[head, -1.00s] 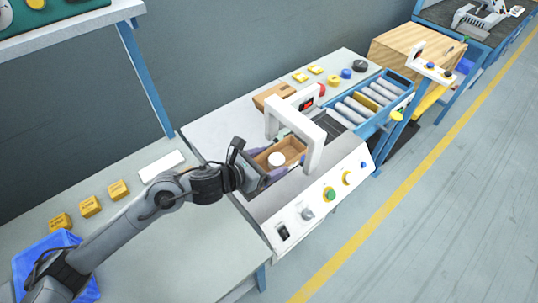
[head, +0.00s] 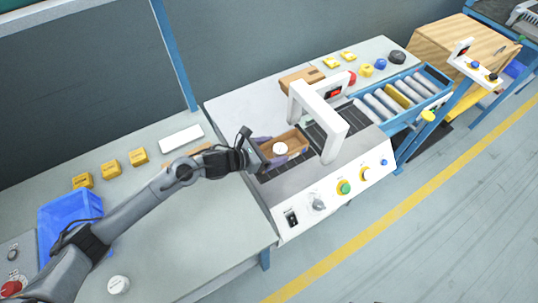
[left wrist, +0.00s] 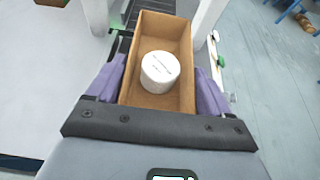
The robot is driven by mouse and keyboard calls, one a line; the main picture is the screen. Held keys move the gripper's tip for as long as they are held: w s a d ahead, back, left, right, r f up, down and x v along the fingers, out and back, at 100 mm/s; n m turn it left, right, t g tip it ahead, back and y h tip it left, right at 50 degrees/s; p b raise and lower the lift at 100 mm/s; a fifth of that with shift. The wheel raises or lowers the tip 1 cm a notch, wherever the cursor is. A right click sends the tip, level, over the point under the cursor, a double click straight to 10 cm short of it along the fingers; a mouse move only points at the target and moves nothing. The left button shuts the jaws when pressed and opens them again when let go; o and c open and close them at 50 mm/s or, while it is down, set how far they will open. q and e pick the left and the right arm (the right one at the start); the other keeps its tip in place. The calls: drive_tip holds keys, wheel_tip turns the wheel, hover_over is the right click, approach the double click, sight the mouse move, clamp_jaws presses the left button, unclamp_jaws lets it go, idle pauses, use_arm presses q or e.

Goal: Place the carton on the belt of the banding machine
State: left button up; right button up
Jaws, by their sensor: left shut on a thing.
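The carton (head: 297,143) is an open brown box with a white round item (head: 280,148) inside. It lies on or just above the dark belt (head: 275,170) of the banding machine (head: 290,200), in front of the white arch (head: 335,140). My left gripper (head: 270,152) is shut on the carton, with purple pads along its two long sides. The left wrist view shows the carton (left wrist: 184,50) between the pads, its far end towards the arch posts. I cannot tell whether its base touches the belt. My right gripper is not in view.
A roller conveyor (head: 390,105) continues beyond the arch. Knobs and buttons (head: 343,187) line the machine's front panel. A brown block (head: 300,78) lies behind the arch. A blue bin (head: 70,215) and several yellow boxes (head: 110,168) stand on the left table.

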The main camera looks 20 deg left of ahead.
sight(269, 155)
use_arm(q)
drive_tip(key=shift+w+a+f, duration=0.55)
drive_tip(key=shift+w+a, duration=0.05)
drive_tip(key=shift+a, duration=0.2)
drive_tip(key=shift+f+b, duration=0.3)
drive_tip(key=shift+f, duration=1.7)
drive_tip(key=shift+f, duration=0.15)
drive_tip(key=o, duration=1)
drive_tip(key=shift+c, duration=0.2)
